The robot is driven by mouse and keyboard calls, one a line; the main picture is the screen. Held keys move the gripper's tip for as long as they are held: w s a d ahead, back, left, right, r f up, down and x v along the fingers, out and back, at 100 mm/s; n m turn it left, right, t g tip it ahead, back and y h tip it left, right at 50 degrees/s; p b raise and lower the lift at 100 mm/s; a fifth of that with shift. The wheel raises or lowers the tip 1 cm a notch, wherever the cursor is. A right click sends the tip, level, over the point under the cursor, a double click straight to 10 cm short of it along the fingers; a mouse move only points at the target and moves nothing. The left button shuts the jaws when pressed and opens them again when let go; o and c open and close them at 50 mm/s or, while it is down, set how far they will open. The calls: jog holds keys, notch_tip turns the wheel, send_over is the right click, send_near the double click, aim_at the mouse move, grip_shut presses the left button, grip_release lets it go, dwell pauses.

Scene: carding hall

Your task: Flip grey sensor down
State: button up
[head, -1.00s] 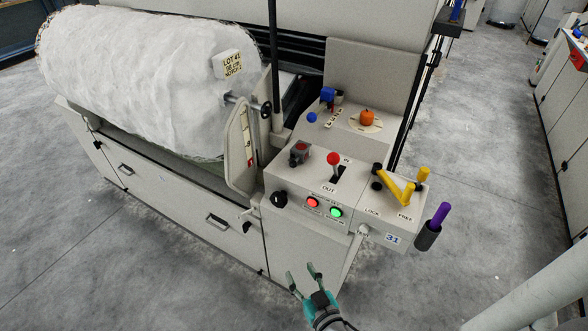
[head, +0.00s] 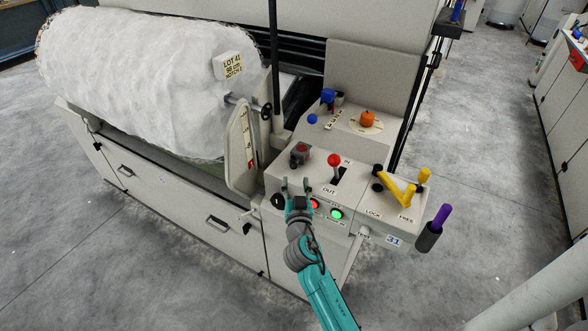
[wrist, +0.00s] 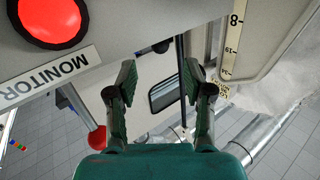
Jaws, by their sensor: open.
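I cannot single out a grey sensor for certain. A dark grey knob-like part (head: 278,201) sits on the front face of the pale control box, left of the red lamp (head: 314,204). My gripper (head: 295,184) is at that front face, fingers raised, just right of the dark part. Its fingers are open and empty in the wrist view (wrist: 160,75). A small black part (wrist: 162,47) shows beyond and between the fingertips; I cannot tell whether it is the same part. The red lamp and its MONITOR label also show in the wrist view (wrist: 52,18).
A red-balled lever (head: 334,160), a grey box with a red top (head: 300,153) and an orange knob (head: 367,118) stand on the control box. Yellow handles (head: 408,190) and a purple grip (head: 440,217) are to the right. A white fibre roll (head: 140,80) lies left.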

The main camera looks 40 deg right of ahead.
aim_at(294, 175)
jog(key=x, duration=0.7)
grip_shut()
